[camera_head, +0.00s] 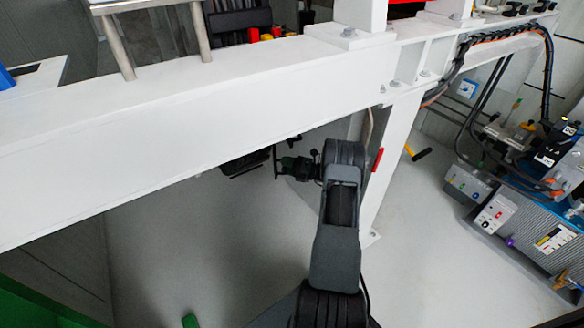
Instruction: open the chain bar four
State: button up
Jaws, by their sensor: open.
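My arm rises from the bottom centre, and its dark wrist sits beside the white post under the beam. My gripper (276,161) is small in this view, points left from the wrist and looks open, with nothing seen between its jaws. A dark, flat black object (245,163) lies just left of the gripper, below the beam; I cannot tell whether they touch. I cannot make out any part clearly as chain bar four. A red handle (377,160) is at the post, right of my wrist.
A thick white beam (190,125) crosses above my gripper, and a white post (393,155) stands to its right. Machinery with hoses (520,205) fills the right. Pale floor (190,240) is mostly clear at lower left.

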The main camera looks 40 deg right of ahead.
jog(key=o, duration=0.8)
jog(key=s+r+p, duration=0.1)
jog(key=r, duration=0.1)
jog(key=a+r, duration=0.1)
jog(key=r, duration=0.1)
jog(key=s+r+p, duration=0.1)
jog(key=r, duration=0.1)
jog(key=shift+s+a+r+p, duration=0.15)
jog(key=shift+s+a+p, duration=0.15)
jog(key=shift+s+p, duration=0.05)
jog(key=s+r+p, duration=0.1)
jog(key=s+a+r, duration=0.1)
jog(key=s+r, duration=0.1)
jog(key=shift+s+a+p, duration=0.2)
jog(key=shift+p, duration=0.15)
jog(key=c, duration=0.8)
jog(key=s+a+r+p, duration=0.1)
jog(key=s+a+r, duration=0.1)
jog(key=s, duration=0.4)
jog(key=shift+s+a+p, duration=0.25)
jog(key=shift+a+p, duration=0.05)
jog(key=shift+a, duration=0.15)
